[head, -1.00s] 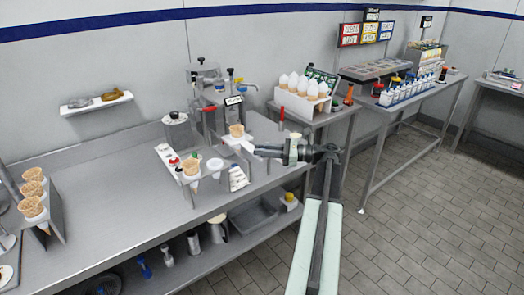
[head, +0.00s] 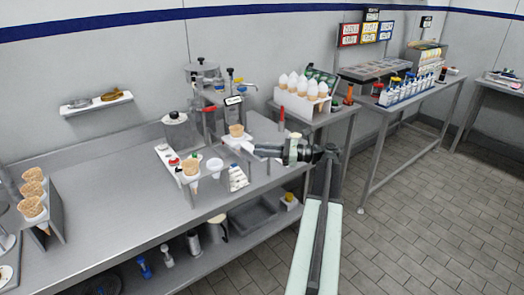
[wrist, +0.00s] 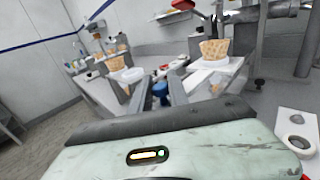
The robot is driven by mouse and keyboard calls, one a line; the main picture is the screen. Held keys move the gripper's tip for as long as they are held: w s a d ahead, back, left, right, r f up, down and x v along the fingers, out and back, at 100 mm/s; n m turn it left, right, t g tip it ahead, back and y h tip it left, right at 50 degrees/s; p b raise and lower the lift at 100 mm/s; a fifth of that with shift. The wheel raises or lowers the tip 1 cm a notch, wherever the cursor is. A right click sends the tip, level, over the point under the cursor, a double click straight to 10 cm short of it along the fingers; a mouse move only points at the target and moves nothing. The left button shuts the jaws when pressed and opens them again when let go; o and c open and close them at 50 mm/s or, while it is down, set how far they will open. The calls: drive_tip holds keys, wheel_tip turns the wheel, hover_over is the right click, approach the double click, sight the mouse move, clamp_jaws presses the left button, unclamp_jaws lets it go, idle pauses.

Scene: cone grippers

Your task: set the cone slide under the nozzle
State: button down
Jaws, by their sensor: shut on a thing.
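The white cone slide (head: 230,141) with a wafer cone (head: 236,130) upright on it sits at the front of the dispenser (head: 214,98) on the steel bench. My gripper (head: 254,148) reaches in from the right and is shut on the slide's near right end. The wrist view shows the cone (wrist: 213,50) on the white slide (wrist: 208,76), up and right of my gripper fingers (wrist: 162,100). The nozzle outlet itself is too small to tell, so I cannot tell whether the cone is directly beneath it.
A stand with another cone (head: 190,168) and a white ring (head: 215,164) is left of my gripper. A lidded canister (head: 175,128) stands behind it. Several cones fill a rack (head: 58,212) at far left. A white box of cones (head: 301,106) is at right. The bench's middle left is clear.

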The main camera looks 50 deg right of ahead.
idle(0.3)
drive_tip(key=w, duration=0.4)
drive_tip(key=shift+d, duration=0.4)
drive_tip(key=c, duration=1.3)
unclamp_jaws()
drive_tip(key=v, duration=0.8)
